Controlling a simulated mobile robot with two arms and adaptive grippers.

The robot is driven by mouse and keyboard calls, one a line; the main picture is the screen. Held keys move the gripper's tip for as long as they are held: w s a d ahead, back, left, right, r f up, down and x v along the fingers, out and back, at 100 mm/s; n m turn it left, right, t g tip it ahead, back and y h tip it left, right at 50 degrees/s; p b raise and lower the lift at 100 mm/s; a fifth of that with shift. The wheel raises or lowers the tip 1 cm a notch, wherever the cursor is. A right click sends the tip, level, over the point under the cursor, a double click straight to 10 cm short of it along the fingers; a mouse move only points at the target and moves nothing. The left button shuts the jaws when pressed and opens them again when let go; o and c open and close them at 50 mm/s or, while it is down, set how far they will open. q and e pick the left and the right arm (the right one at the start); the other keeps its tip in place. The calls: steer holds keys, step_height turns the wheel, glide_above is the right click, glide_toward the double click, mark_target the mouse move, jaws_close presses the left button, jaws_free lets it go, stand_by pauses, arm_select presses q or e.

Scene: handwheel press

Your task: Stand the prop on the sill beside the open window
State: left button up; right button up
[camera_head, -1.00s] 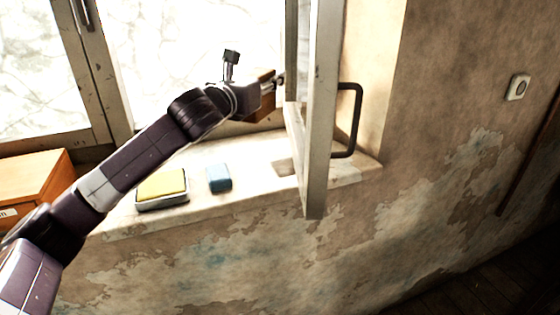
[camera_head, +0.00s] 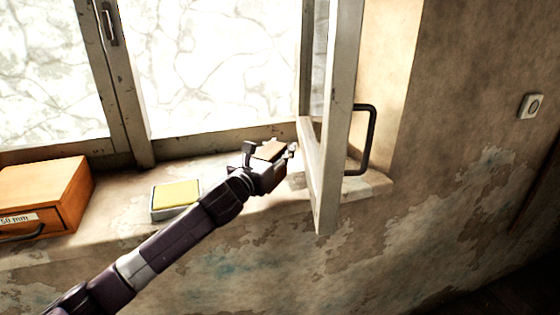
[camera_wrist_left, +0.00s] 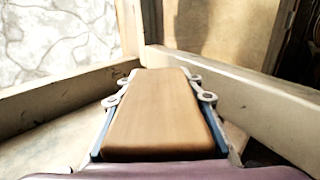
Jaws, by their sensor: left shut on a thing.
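The prop is a tan wooden block (camera_head: 270,150); it fills the middle of the left wrist view (camera_wrist_left: 160,112). My left gripper (camera_head: 268,162) is shut on it, with a finger on each side. Gripper and prop are over the sill (camera_head: 205,168), just left of the open window sash (camera_head: 337,120). I cannot tell whether the prop touches the sill. In the left wrist view the prop points away toward the corner where frame and sash meet. My right gripper is not in view.
A black handle (camera_head: 366,140) sticks out from the sash. A yellow-topped box (camera_head: 175,195) lies on the sill left of the gripper, and an orange drawer box (camera_head: 45,190) stands farther left. The wall (camera_head: 450,130) fills the right.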

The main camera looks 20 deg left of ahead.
arm_select(q)
step_height(320, 180, down, 3)
steer(key=shift+w+d+f, duration=0.1)
steer(key=shift+f, duration=0.35)
steer(key=o, duration=0.9)
steer(key=shift+f, duration=0.1)
steer(key=o, duration=0.5)
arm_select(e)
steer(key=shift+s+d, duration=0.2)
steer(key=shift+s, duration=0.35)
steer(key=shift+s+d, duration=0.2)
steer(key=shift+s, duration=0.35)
arm_select(q)
steer(key=s+b, duration=0.1)
steer(key=s, duration=0.2)
steer(key=s+a, duration=0.1)
steer(key=s, duration=0.3)
steer(key=s+a+b, duration=0.1)
steer(key=s, duration=0.2)
steer(key=shift+s+a+b, duration=0.1)
steer(key=shift+s+b, duration=0.25)
steer(key=shift+s+a, duration=0.1)
steer(key=shift+s, duration=0.55)
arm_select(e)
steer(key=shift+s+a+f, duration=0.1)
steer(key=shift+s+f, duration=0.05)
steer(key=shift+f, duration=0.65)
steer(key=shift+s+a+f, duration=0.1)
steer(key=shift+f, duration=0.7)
